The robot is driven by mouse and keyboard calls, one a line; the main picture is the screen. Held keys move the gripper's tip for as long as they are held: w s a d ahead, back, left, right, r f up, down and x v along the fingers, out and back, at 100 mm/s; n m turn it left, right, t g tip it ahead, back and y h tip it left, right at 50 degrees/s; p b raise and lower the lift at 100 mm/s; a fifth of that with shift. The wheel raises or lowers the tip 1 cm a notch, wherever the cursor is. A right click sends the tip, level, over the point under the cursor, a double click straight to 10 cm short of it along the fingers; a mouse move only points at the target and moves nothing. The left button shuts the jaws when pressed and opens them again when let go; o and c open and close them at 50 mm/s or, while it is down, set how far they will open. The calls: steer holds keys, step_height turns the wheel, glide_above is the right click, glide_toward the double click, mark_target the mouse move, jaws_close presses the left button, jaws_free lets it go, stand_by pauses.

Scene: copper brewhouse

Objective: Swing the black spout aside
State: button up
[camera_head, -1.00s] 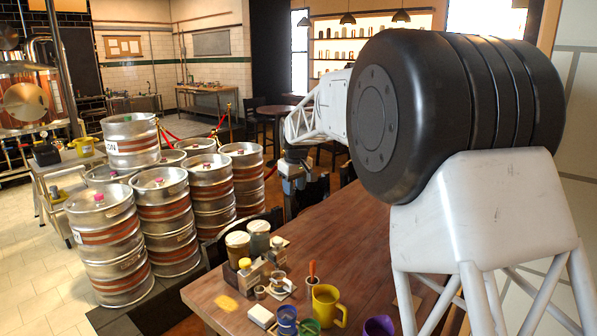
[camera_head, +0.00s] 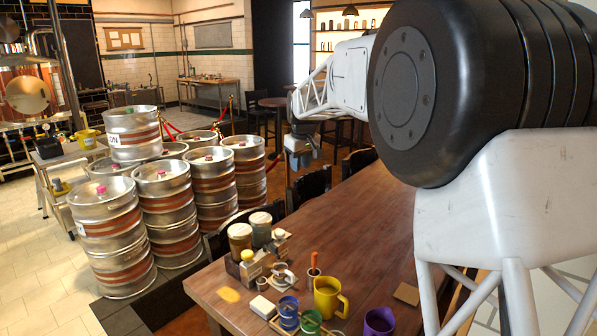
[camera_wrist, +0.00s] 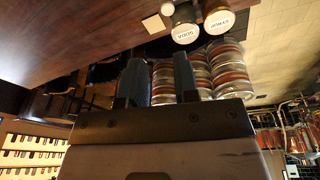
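I cannot make out a black spout in either view. My gripper (camera_head: 298,158) hangs in the air beyond the far left edge of the wooden table, small in the head view. In the wrist view my gripper (camera_wrist: 159,78) shows two dark fingers spread apart, with nothing between them. Steel kegs show beyond the fingers. My large arm link covers the right side of the head view and hides what lies behind it.
Stacked steel kegs (camera_head: 166,220) stand left of the wooden table (camera_head: 350,235). On the table are jars (camera_head: 240,240), a yellow mug (camera_head: 328,298), a purple cup (camera_head: 379,322) and small items. A grey cart (camera_head: 70,158) and copper vessel (camera_head: 27,95) stand farther left.

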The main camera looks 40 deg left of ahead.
steer(key=shift+f, duration=0.35)
steer(key=shift+c, duration=1.2)
steer(key=w+f+n+g+y, duration=0.1)
steer(key=w+f+g, duration=0.1)
steer(key=f, duration=0.5)
steer(key=w+a+f+g+y, duration=0.1)
steer(key=w+f+g, duration=0.1)
steer(key=f, duration=0.6)
steer(key=w+f+n+g+y, duration=0.1)
steer(key=w+f+g, duration=0.1)
steer(key=f, duration=0.6)
steer(key=shift+a+n, duration=0.25)
steer(key=shift+n, duration=0.05)
jaws_close()
